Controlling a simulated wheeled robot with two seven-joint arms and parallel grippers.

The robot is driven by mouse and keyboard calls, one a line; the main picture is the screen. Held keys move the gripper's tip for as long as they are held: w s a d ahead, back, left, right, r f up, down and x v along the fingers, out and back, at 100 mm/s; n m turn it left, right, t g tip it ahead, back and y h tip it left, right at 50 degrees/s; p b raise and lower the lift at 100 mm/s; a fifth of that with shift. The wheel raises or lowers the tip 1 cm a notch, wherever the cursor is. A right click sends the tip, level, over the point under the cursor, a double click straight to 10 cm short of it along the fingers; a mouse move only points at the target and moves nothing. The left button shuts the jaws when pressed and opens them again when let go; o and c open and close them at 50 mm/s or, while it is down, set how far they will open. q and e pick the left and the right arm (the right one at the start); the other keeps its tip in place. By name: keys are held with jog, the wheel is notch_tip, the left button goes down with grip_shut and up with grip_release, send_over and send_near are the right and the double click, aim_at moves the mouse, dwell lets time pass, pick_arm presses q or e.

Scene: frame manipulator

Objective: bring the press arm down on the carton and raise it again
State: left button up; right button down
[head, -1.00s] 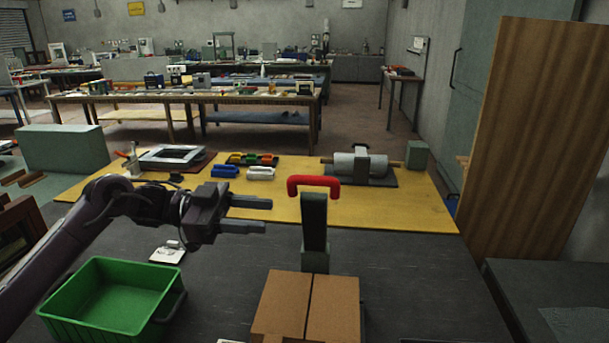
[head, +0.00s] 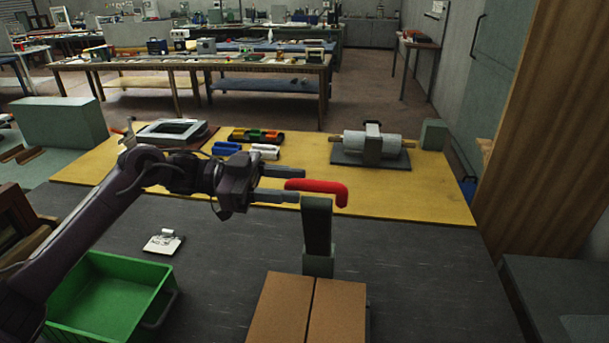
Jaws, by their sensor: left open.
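The press arm (head: 317,225) is a dark grey upright bar with a red handle (head: 328,190) across its top. It stands raised behind the carton (head: 306,308), a brown box with a dark seam along its top. My left gripper (head: 291,184) is open and empty. Its two fingers point right and overlap the left end of the red handle in the head view. I cannot tell whether they touch it. The lower front of the carton is cut off by the picture's edge. My right gripper is not in view.
A green crate (head: 156,308) stands at the lower left, with a white tag (head: 164,243) behind it. Behind the press, a yellow mat (head: 420,203) holds a roller device (head: 370,147) and several small coloured items. Dark table right of the carton is clear.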

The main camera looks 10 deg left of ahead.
aim_at(296, 185)
pick_arm(q)
jog(key=shift+w+d+p, duration=0.1)
jog(key=shift+d+p, duration=0.25)
jog(key=shift+d, duration=0.9)
jog(key=shift+w+d+f, duration=0.1)
jog(key=shift+w+d, duration=0.05)
jog(key=shift+d, duration=0.2)
grip_shut()
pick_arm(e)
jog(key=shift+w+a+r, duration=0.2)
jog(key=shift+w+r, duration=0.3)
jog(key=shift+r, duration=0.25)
